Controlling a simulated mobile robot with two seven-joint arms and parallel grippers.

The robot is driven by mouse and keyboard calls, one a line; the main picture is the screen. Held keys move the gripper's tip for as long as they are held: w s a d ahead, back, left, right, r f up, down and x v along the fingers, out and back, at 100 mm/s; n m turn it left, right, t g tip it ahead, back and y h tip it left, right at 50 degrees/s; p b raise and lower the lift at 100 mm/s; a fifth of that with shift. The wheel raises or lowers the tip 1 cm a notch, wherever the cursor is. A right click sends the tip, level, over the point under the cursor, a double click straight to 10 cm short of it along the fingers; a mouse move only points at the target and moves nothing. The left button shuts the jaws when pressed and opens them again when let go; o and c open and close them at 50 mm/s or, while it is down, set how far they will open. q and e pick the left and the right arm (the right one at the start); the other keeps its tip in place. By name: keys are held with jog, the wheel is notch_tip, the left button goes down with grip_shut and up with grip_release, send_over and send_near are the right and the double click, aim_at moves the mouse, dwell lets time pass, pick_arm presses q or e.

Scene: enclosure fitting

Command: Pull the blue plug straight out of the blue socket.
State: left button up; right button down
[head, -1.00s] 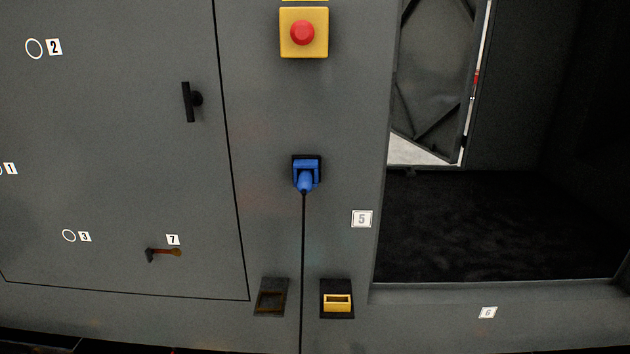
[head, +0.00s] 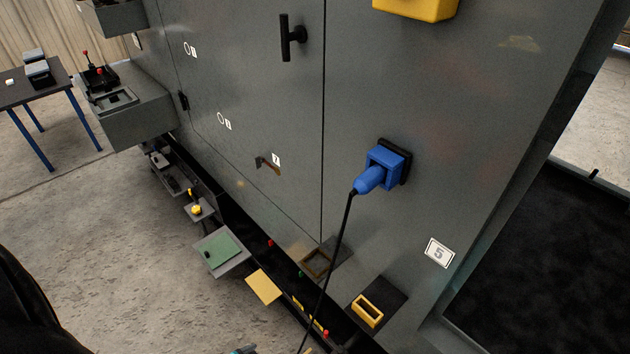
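The blue plug (head: 369,180) sits in the blue socket (head: 392,160) on the grey enclosure front, right of the middle of the head view. The plug's body points out from the panel, toward the lower left of the picture. A black cable (head: 336,245) hangs from its end down to the bottom edge. The socket has a black backing plate against the panel.
A yellow-framed slot (head: 368,311) and a brown-framed one (head: 318,262) lie below. A black door handle (head: 291,37) is at upper left. Shelves and small fittings (head: 221,250) stick out along the enclosure's foot. A table (head: 35,85) stands far left. An open bay (head: 545,270) is at right.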

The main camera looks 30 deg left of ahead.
pick_arm(q)
jog(key=w+d+r+m+t+h+p, duration=0.1)
jog(key=w+d+r+t+p, duration=0.15)
jog(key=r, duration=0.85)
jog(key=w+d+r+t+p, duration=0.1)
jog(key=w+r+p, duration=0.25)
jog(key=r, duration=0.75)
jog(key=w+d+r+m+t+h+p, duration=0.15)
jog(key=w+r, duration=0.25)
jog(key=r, duration=0.8)
jog(key=t+p, duration=0.2)
jog(key=p, duration=0.1)
send_near(359, 186)
jog(key=s+a, duration=0.1)
jog(key=s, duration=0.2)
jog(key=shift+h, duration=0.45)
jog(key=x, duration=0.9)
jog(key=r+x, duration=0.1)
jog(key=x, duration=0.4)
jog(key=shift+w+b, duration=0.3)
jog(key=shift+w, duration=0.1)
pick_arm(e)
notch_tip(359, 186, up, 11)
jog(key=s+a, duration=0.1)
jog(key=shift+a, duration=0.2)
pick_arm(q)
jog(key=shift+c, duration=0.4)
pick_arm(e)
jog(key=shift+s, duration=0.1)
